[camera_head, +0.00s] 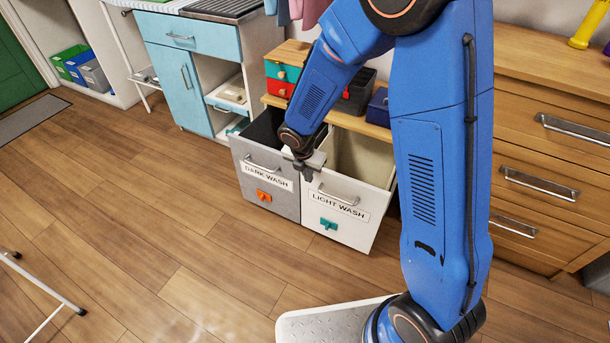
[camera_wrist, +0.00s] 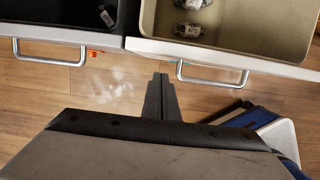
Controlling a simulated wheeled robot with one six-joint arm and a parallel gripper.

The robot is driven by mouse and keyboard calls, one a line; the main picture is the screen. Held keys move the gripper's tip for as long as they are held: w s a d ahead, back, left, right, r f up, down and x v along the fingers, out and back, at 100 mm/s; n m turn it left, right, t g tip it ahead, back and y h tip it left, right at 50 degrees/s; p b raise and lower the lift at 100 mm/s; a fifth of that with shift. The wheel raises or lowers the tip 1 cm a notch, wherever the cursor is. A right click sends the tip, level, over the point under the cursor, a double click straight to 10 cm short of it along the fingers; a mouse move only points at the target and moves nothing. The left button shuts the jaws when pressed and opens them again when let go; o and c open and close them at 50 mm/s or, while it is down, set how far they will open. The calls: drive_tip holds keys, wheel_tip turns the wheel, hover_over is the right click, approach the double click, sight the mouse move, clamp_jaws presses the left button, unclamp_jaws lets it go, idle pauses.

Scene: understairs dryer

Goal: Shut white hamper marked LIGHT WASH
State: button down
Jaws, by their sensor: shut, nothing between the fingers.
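The white hamper marked LIGHT WASH (camera_head: 347,228) stands pulled out, its cream inside showing from above. Its front has a metal bar handle (camera_head: 338,197) and a teal tag (camera_head: 328,224). In the wrist view its rim (camera_wrist: 225,54) runs across the upper right, with the handle (camera_wrist: 212,80) below it. My gripper (camera_head: 308,176) is at the hamper's upper left front. In the wrist view my gripper (camera_wrist: 160,78) is shut and empty, just left of that handle. I cannot tell whether it touches the front.
The grey DARK WASH hamper (camera_head: 262,182) is also pulled out, directly to the left. Two small pale items (camera_wrist: 190,29) show inside the light hamper. A wooden drawer chest (camera_head: 548,165) stands right. A white board-like thing (camera_head: 325,328) lies low in front. Floor before the hampers is clear.

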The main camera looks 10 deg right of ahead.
drive_tip(key=shift+w+d, duration=0.6)
drive_tip(key=shift+w, duration=0.3)
drive_tip(key=w+d, duration=1.2)
drive_tip(key=w, duration=0.5)
drive_tip(key=shift+w+d, duration=0.25)
drive_tip(key=shift+d, duration=0.1)
